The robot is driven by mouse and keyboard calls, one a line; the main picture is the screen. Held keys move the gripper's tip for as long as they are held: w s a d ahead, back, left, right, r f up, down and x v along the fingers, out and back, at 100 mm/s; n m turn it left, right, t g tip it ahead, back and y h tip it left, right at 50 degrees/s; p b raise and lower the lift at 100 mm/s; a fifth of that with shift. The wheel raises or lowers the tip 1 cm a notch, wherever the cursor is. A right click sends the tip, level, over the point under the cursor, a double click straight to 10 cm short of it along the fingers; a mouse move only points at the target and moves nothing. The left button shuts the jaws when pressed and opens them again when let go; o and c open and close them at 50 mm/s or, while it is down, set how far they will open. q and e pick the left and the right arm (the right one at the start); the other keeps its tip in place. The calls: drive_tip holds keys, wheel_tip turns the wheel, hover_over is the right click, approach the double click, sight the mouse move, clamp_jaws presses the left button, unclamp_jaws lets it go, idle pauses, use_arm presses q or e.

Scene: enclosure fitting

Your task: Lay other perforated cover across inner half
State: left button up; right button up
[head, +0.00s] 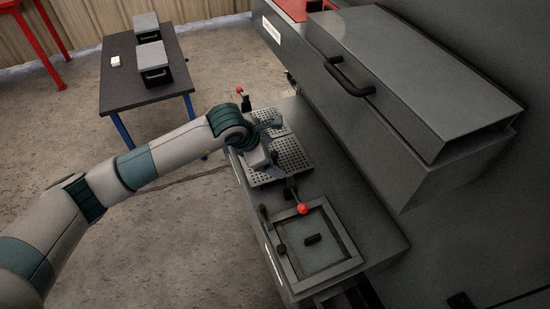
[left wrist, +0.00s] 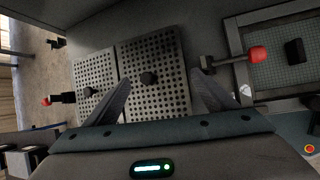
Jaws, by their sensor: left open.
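Two perforated grey cover plates lie side by side on the grey bench: the near cover (head: 292,154) and the far cover (head: 274,120). In the left wrist view the near cover (left wrist: 170,97) shows a dark round knob between my fingers, and the far cover (left wrist: 96,72) is to its left with its own knob. My left gripper (left wrist: 160,80) is open, its fingers either side of the near cover's knob, apart from it. In the head view my left wrist hides part of the covers. I cannot tell whether the near cover is fully seated. My right gripper is not in view.
A red-knobbed clamp (head: 302,209) stands between the near cover and a framed mesh panel (head: 344,233) with a black handle. Another red knob (head: 239,90) is at the far end. A large grey hood (head: 420,75) overhangs the bench. A dark table (head: 125,85) holds two lidded boxes.

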use_arm(q)
drive_tip(key=b+v, duration=0.3)
drive_tip(key=v, duration=0.6)
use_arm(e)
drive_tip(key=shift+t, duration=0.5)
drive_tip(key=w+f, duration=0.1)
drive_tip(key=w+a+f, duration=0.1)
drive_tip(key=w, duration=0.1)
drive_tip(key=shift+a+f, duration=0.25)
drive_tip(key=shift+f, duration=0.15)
use_arm(q)
drive_tip(key=shift+a+r, duration=0.1)
drive_tip(key=shift+r, duration=0.05)
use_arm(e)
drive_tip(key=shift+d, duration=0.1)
use_arm(q)
drive_tip(key=shift+s, duration=0.1)
